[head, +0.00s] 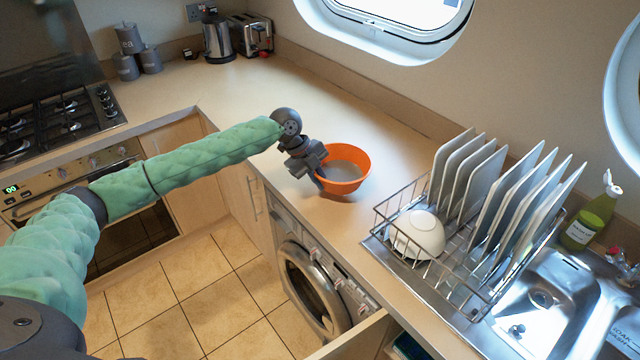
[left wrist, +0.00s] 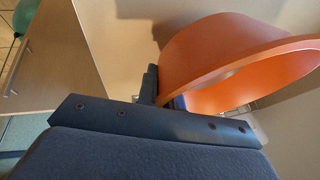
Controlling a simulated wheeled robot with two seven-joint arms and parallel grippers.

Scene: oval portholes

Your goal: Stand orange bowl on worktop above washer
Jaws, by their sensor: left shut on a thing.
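The orange bowl (head: 357,184) is upright at the worktop (head: 330,215), above the washer (head: 310,285). I cannot tell whether its base touches the surface. My left gripper (head: 320,178) is shut on the bowl's near-left wall. In the left wrist view the bowl (left wrist: 205,55) fills the upper right, with its wall at the gripper's fingers (left wrist: 155,88). The fingertips are partly hidden by the bowl and the gripper body. My right gripper is not in view.
A wire dish rack (head: 385,235) with several plates and a white bowl (head: 417,234) stands right of the bowl, beside the sink (head: 550,300). The worktop behind and left of the bowl is clear up to the kettle (head: 217,40). A drawer below the rack appears open.

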